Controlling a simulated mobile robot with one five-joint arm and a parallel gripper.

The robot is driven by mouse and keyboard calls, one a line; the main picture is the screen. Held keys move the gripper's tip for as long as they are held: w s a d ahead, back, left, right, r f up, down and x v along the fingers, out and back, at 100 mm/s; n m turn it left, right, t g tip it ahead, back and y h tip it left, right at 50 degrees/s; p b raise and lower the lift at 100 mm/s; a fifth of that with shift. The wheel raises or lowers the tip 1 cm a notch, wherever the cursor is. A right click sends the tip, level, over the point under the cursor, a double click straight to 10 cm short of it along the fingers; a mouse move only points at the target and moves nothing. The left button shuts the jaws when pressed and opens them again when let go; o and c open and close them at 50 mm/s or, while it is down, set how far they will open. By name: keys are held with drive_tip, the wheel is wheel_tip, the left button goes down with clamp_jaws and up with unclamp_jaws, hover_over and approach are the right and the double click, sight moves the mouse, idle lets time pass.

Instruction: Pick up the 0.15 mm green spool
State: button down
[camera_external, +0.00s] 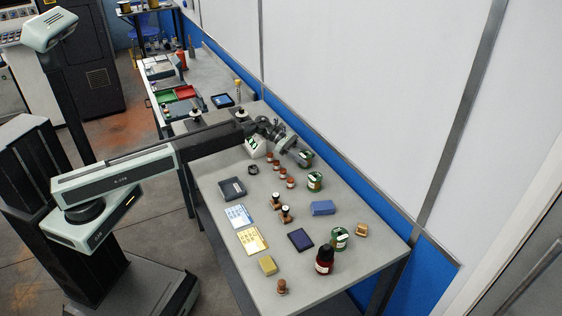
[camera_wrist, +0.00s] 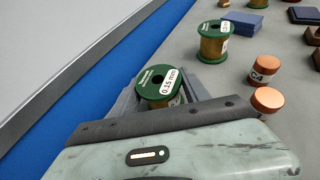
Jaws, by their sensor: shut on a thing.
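The green spool labelled 0.15 mm (camera_wrist: 160,88) stands between the grey fingers of my gripper (camera_wrist: 158,94) in the wrist view, copper-coloured wire below its green top flange. My gripper is shut on it. In the external view, the same spool (camera_external: 307,157) shows at the tips of my gripper (camera_external: 299,152), near the table's wall-side edge. Its underside is hidden, so I cannot tell whether it touches the table.
A second green spool (camera_external: 315,181) stands close by and also shows in the wrist view (camera_wrist: 213,42). Several copper-capped jars (camera_wrist: 266,102) stand to the right. A blue box (camera_external: 323,208) and another green spool (camera_external: 340,238) are farther along. The wall borders the table.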

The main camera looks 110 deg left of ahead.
sight(306, 154)
drive_tip(key=shift+r, duration=0.1)
wheel_tip(306, 154, up, 10)
drive_tip(key=p, duration=1)
